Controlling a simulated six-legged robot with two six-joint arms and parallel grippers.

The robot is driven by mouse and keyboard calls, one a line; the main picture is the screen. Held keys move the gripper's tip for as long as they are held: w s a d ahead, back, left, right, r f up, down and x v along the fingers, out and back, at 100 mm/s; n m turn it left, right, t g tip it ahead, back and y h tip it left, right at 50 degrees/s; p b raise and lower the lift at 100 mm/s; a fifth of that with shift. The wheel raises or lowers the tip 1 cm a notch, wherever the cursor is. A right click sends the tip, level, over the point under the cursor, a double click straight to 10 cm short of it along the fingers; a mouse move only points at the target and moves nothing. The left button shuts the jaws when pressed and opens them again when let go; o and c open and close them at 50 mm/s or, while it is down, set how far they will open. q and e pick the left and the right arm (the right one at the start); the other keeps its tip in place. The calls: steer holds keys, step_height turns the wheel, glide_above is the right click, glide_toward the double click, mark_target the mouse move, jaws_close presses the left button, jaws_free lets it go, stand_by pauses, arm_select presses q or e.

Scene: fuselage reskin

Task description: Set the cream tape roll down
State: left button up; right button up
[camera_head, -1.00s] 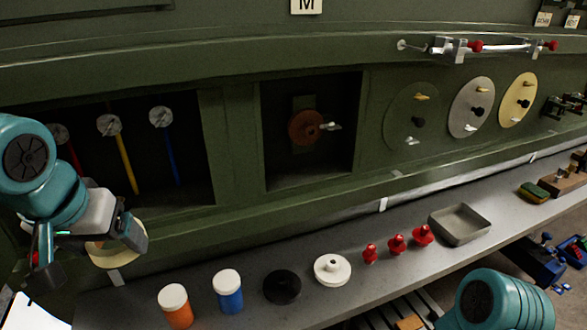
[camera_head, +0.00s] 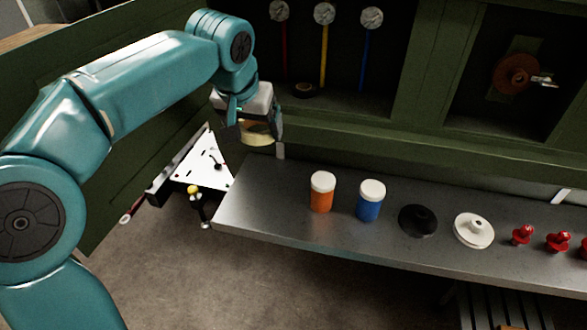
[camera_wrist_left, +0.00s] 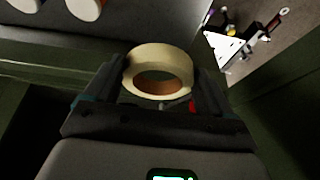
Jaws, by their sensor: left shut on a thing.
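The cream tape roll (camera_head: 257,137) is held between the fingers of my left gripper (camera_head: 255,125). It hangs just behind the left end of the grey metal shelf (camera_head: 255,205), in front of the green panel. In the left wrist view the cream tape roll (camera_wrist_left: 160,66) sits between the two dark fingers of the left gripper (camera_wrist_left: 160,85), its round opening facing the camera. The fingers cover its sides in the head view. My right gripper is not seen.
On the shelf stand an orange jar (camera_head: 321,194), a blue jar (camera_head: 369,203), a black disc (camera_head: 418,220), a white disc (camera_head: 473,231) and red knobs (camera_head: 523,235). The shelf's left end is bare. A white triangular plate (camera_head: 205,163) stands left.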

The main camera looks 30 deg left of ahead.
arm_select(q)
steer(key=b, duration=0.1)
glide_above(264, 199)
steer(key=s, duration=0.2)
steer(key=f, duration=1.4)
steer(key=shift+w+d+f, duration=0.15)
steer(key=shift+w+f, duration=0.05)
steer(key=shift+f, duration=0.2)
steer(key=shift+w+f, duration=0.1)
steer(key=shift+f, duration=0.2)
step_height(264, 199, down, 4)
steer(key=shift+r, duration=0.2)
steer(key=shift+f, duration=0.35)
